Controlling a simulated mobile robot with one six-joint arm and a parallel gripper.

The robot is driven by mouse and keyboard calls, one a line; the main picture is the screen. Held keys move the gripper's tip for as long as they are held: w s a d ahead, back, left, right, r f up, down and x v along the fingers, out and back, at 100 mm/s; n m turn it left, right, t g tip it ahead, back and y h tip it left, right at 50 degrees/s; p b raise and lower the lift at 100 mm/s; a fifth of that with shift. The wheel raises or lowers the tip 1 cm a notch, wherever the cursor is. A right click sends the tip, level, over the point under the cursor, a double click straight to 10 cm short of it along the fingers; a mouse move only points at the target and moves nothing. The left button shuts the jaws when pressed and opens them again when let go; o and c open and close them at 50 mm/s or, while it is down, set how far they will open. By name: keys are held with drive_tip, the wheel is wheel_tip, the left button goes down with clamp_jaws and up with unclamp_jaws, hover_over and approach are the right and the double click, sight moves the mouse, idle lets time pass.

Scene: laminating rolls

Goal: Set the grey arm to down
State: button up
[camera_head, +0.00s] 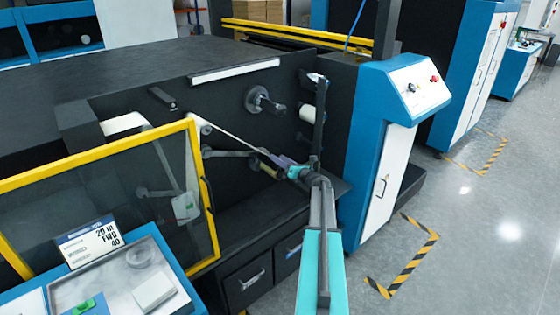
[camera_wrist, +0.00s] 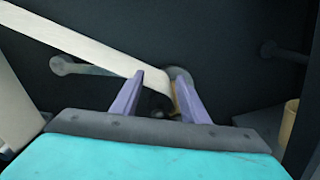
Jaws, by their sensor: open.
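A grey arm (camera_head: 232,154) sticks out from a round pivot on the machine's black face, roughly level, with its right end behind my gripper (camera_head: 280,161). In the wrist view the grey arm (camera_wrist: 92,69) runs from a round pivot at left to a rounded end near my fingertips. A pale web strip crosses in front of its middle. My gripper (camera_wrist: 160,78) is open, its two purple fingers in front of the strip and the roller end. I cannot tell whether the fingers touch anything.
The pale web (camera_head: 232,136) slopes down across the face towards my gripper. A yellow-framed clear guard (camera_head: 206,205) stands at left. A blue control cabinet (camera_head: 398,100) stands at right. Drawers (camera_head: 248,282) sit below. A tan roller (camera_wrist: 289,120) is at the wrist view's right.

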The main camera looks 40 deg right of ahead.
drive_tip(key=s+a+b, duration=0.1)
drive_tip(key=s+b, duration=0.2)
drive_tip(key=s, duration=1)
drive_tip(key=shift+s+b, duration=0.3)
idle(0.3)
